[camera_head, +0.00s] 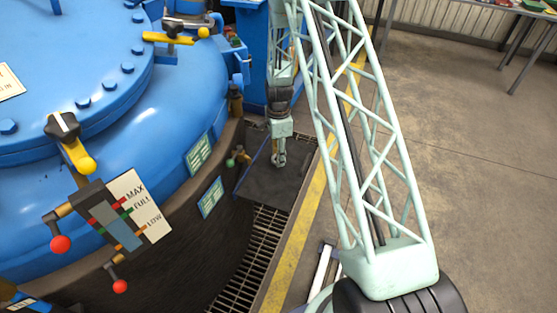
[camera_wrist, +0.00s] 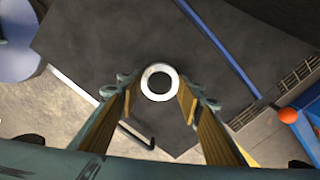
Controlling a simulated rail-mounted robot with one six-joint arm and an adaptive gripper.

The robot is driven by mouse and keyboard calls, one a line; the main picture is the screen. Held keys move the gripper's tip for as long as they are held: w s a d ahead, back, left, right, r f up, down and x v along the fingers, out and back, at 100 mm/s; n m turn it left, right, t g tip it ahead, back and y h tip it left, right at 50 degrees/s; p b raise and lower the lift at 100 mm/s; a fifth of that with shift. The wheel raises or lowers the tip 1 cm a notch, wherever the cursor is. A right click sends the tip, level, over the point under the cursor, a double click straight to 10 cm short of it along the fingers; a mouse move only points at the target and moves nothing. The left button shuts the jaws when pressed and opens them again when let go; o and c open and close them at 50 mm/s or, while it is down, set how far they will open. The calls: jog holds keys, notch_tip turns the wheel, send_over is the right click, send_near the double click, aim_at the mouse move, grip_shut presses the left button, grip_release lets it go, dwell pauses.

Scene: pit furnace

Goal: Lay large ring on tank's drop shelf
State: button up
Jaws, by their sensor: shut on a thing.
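A pale metal ring (camera_wrist: 145,83) sits between my fingertips in the wrist view, its hole facing the camera. My gripper (camera_wrist: 157,88) is shut on it. In the head view my gripper (camera_head: 279,158) points down over the dark, flat drop shelf (camera_head: 266,188) beside the blue tank (camera_head: 170,105). The shelf (camera_wrist: 120,35) also fills much of the wrist view behind the ring. I cannot tell how large the gap between ring and shelf is. The gripper is too small in the head view to make out the ring clearly.
A floor grating (camera_head: 250,255) lies in front of the shelf, with a yellow edge line (camera_head: 300,235) to the right. Valve levers and a gauge (camera_head: 120,220) stick out from the tank. A blue bar (camera_wrist: 220,47) runs along one shelf edge. Open floor lies right.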

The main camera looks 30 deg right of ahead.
jog(key=shift+f, duration=0.95)
jog(key=shift+f+b, duration=0.1)
jog(key=shift+b, duration=0.2)
jog(key=o, duration=1)
jog(key=shift+c, duration=0.2)
notch_tip(320, 180, up, 12)
jog(key=p, duration=0.2)
jog(key=shift+p, duration=0.35)
jog(key=shift+r, duration=0.2)
